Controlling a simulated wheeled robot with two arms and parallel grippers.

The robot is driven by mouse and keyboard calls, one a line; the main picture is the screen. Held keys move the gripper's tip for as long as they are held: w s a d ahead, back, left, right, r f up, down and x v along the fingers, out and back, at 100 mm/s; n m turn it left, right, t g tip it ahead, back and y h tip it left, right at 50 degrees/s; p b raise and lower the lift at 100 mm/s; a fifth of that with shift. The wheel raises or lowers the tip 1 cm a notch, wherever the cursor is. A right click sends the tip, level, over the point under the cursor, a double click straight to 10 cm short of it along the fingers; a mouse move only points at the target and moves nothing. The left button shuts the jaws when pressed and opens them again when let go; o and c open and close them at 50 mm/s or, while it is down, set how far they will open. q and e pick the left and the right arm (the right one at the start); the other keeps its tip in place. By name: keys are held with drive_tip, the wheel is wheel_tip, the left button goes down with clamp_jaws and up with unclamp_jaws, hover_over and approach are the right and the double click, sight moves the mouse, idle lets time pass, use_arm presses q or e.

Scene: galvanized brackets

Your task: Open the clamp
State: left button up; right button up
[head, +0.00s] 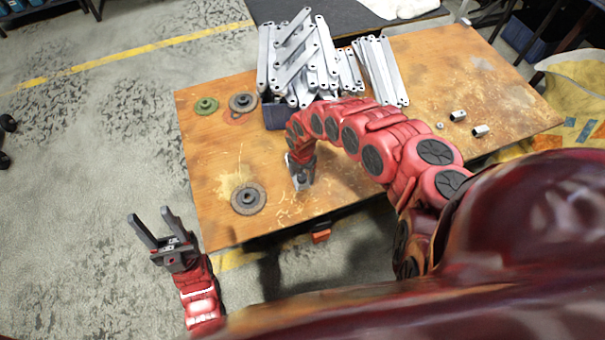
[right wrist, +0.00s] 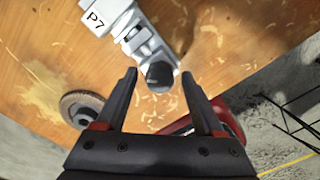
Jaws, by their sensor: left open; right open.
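The clamp appears to be the grey metal device (right wrist: 145,42) with a "P7" label and a round black knob (right wrist: 159,74) at its near end, in the right wrist view. My right gripper (right wrist: 159,82) is open, with one finger on either side of the knob; I cannot tell whether they touch it. In the head view my right arm bends down over the table's front part, and the grey device (head: 302,183) shows only partly beneath it. My left gripper (head: 151,218) is open and empty, off the table's left side above the floor.
Galvanized brackets (head: 295,60) are piled at the back of the wooden table (head: 440,75). Grinding discs lie on the left, one near the front (head: 248,199). Small metal pieces (head: 481,131) lie at the right. An orange object (head: 321,236) shows below the front edge.

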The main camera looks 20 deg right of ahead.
drive_tip(key=m+p, duration=0.1)
drive_tip(key=m, duration=0.4)
drive_tip(key=shift+r+m, duration=0.1)
drive_tip(key=shift+m, duration=0.3)
drive_tip(key=m+p, duration=0.1)
drive_tip(key=m, duration=0.2)
drive_tip(key=shift+m, duration=1.1)
clamp_jaws()
